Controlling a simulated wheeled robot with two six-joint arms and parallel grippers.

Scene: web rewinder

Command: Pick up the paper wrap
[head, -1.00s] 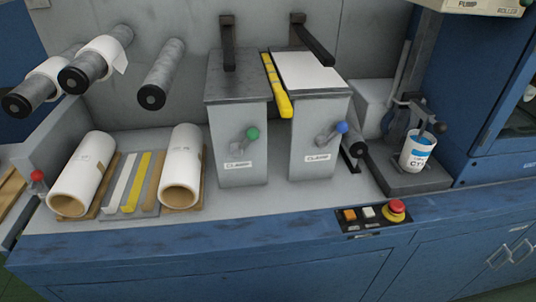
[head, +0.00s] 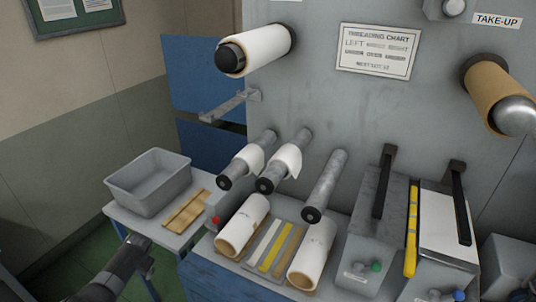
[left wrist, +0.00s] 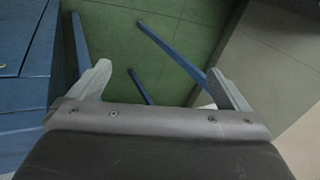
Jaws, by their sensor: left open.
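White paper is wrapped around two of the short grey rollers; one wrap (head: 250,157) is on the left roller, and another (head: 289,160) with a loose flap is on the middle roller. I cannot tell which is the task's paper wrap. My left gripper (head: 146,265) is low at the left in the head view, left of the bench and well away from both wraps. In the left wrist view its two fingers (left wrist: 163,88) are spread apart, with nothing between them. My right gripper is not in view.
A grey bin (head: 150,185) and a brown slatted board (head: 188,212) lie on the side table. Two white rolls (head: 243,226) (head: 313,250) lie on the bench. A larger white roll (head: 255,48) sticks out above. Green floor (left wrist: 185,45) and blue legs show below my left gripper.

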